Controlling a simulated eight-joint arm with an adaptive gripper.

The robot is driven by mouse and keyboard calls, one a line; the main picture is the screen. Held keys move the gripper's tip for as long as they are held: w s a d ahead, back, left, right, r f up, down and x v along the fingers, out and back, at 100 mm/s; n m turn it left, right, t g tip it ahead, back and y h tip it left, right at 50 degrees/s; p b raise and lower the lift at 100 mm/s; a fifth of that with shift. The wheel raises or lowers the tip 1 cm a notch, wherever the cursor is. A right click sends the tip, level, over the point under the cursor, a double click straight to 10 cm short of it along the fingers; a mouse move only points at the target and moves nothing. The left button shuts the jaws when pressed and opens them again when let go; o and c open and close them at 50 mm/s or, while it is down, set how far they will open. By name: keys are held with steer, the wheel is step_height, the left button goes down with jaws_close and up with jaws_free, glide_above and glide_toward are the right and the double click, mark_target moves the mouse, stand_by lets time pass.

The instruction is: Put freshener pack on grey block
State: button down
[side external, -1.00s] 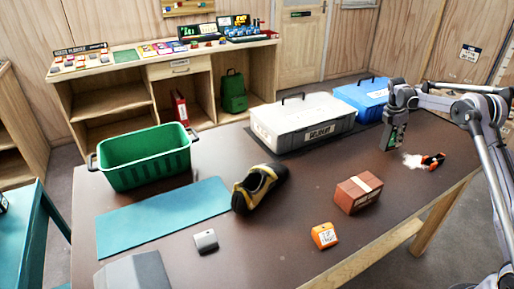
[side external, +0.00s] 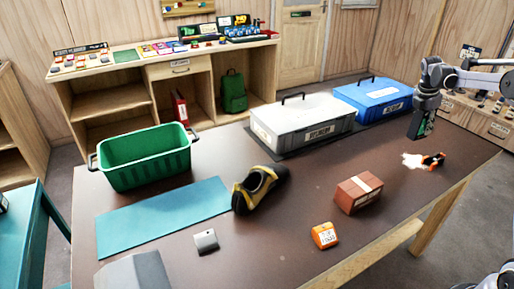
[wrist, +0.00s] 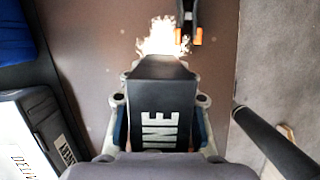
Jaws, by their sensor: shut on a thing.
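My gripper (side external: 426,103) is at the right, above the far right part of the table. It is shut on a dark pack (side external: 421,125) with a green side, which hangs clear of the tabletop. In the wrist view, the pack (wrist: 155,75) sits between the two fingers (wrist: 161,103) and shows white letters, partly hidden. It looks like the freshener pack, but I cannot read its full label. The grey block (side external: 135,272) lies at the near left of the table, cut off by the bottom edge of the picture, far from my gripper.
A black-and-orange tool (side external: 432,161) lies beside white powder (side external: 412,160) below my gripper. A brown box (side external: 358,193), orange item (side external: 324,235), small grey item (side external: 206,240), shoe (side external: 260,188), mat (side external: 165,217), green crate (side external: 145,160), grey case (side external: 300,122) and blue case (side external: 373,97) share the table.

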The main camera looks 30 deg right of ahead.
steer(key=w+a+r+n+t, duration=0.1)
steer(key=w+a+n, duration=0.2)
steer(key=w+a, duration=0.5)
steer(key=w+a+r+n, duration=0.15)
steer(key=w+a, duration=0.35)
steer(key=a, duration=0.7)
steer(key=w+a+r+n+t+y, duration=0.1)
steer(key=w+a+n, duration=0.15)
steer(key=a, duration=1.05)
steer(key=w+a+r+n+t, duration=0.1)
steer(key=a+n, duration=0.3)
steer(key=a, duration=1)
steer(key=s+a+r+n+y, duration=0.1)
steer(key=s+a+n, duration=0.1)
steer(key=a, duration=0.7)
steer(key=s+a+r+n, duration=0.1)
steer(key=s+a+n, duration=0.1)
steer(key=a, duration=0.8)
steer(key=n+y, duration=0.1)
steer(key=n, duration=0.3)
glide_above(136, 275)
steer(key=s, duration=0.1)
steer(key=s+x, duration=0.1)
steer(key=x, duration=0.3)
steer(key=shift+s+f+t, duration=0.2)
steer(key=shift+f+t, duration=0.2)
steer(key=shift+f, duration=2.25)
steer(key=shift+f, duration=0.15)
